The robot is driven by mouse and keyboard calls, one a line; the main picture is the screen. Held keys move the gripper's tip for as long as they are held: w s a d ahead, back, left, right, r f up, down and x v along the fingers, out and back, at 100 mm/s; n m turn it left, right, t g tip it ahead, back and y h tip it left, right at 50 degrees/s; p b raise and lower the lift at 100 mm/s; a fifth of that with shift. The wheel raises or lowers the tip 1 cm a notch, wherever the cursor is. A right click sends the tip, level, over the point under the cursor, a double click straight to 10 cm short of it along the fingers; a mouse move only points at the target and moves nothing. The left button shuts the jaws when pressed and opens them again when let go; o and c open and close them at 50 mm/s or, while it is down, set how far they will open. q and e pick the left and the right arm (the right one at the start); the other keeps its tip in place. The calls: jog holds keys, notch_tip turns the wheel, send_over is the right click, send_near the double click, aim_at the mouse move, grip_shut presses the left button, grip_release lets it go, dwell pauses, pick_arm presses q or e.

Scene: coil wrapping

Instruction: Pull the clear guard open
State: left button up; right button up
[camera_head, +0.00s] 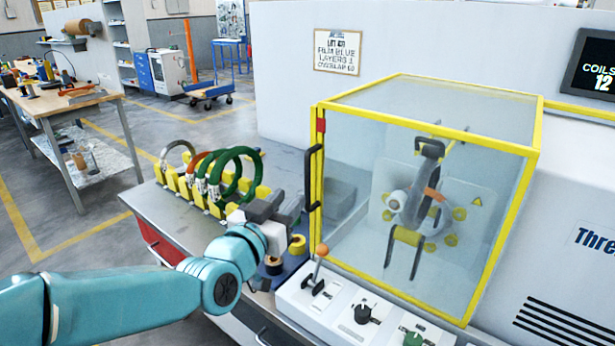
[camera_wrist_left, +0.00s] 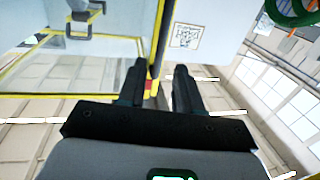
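The clear guard (camera_head: 345,235) is a see-through box with a yellow frame and looks shut over the wrapping head. Its black upright handle (camera_head: 312,175) is on its left front edge. The guard's yellow frame (camera_wrist_left: 162,35) also shows in the left wrist view, with a dark bar beside it that looks like the handle. My left gripper (camera_head: 290,203) is just left of the handle's lower part. In the left wrist view its fingers (camera_wrist_left: 160,70) are apart, with the dark bar beyond or between them; contact cannot be told. My right gripper is not in view.
Green and orange coils (camera_head: 237,170) stand on yellow holders to the left of my gripper. A control panel (camera_head: 350,310) with an orange-knobbed lever (camera_head: 321,250) lies below the guard. Behind the clear panels is the wrapping head (camera_head: 425,200). A workbench (camera_head: 60,105) stands far left.

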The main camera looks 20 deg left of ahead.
aim_at(307, 181)
pick_arm(q)
jog(key=w, duration=0.3)
jog(key=w+d+p, duration=0.1)
jog(key=w, duration=0.5)
jog(key=shift+w+d+p, duration=0.15)
jog(key=shift+p, duration=0.2)
grip_shut()
